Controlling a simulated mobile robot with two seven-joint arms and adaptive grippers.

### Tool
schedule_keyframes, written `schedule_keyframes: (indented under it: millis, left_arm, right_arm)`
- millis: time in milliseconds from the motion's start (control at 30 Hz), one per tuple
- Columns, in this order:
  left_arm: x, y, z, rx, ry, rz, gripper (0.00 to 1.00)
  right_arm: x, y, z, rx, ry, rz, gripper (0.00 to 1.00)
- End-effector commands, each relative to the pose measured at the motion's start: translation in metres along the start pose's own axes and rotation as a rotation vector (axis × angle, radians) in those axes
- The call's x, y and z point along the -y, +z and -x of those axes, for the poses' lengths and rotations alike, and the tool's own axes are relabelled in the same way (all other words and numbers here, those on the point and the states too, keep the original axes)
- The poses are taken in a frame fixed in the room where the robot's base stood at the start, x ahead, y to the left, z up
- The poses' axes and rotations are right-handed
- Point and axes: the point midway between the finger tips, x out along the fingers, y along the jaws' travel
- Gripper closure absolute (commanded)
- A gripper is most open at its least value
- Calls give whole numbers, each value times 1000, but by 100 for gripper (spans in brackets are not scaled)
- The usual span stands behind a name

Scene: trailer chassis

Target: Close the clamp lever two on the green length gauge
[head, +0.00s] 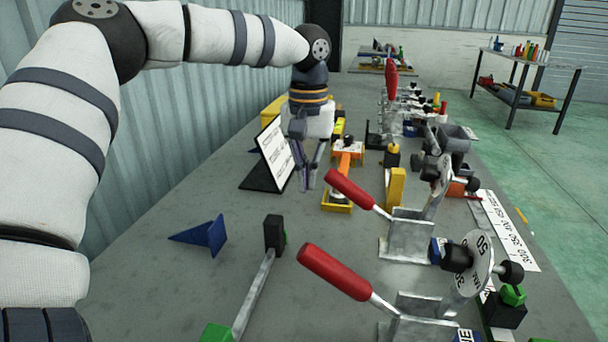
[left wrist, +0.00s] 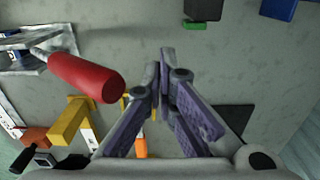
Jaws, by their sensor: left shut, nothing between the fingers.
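Two clamp levers with red handles stand at the front right of the bench in the head view. The nearer red handle (head: 335,271) and the farther red handle (head: 350,189) both slant up to the left from metal brackets. I cannot tell which is lever two. My left gripper (head: 306,184) points down beyond the farther handle, shut and empty. In the left wrist view its fingertips (left wrist: 161,58) are right of a red handle (left wrist: 88,77), apart from it. My right gripper is out of view.
A white sign on a black stand (head: 275,155) is just left of the left gripper. Yellow and orange fixtures (head: 347,152) stand close to its right. A blue wedge (head: 205,235) lies at the left. Round dials (head: 474,264) stand at the right. Bare bench lies around the bar.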

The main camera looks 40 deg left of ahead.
Motion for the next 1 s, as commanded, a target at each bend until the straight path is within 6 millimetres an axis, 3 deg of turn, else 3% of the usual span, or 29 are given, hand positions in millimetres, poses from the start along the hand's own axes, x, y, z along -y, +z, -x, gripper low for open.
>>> schedule_keyframes:
  millis: [667, 1000]
  left_arm:
    - [-25, 1, 0, 2, 4, -2, 100]
    - [-39, 2, 11, 5, 6, -6, 100]
  right_arm:
    - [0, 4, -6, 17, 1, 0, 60]
    - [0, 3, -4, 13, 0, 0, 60]
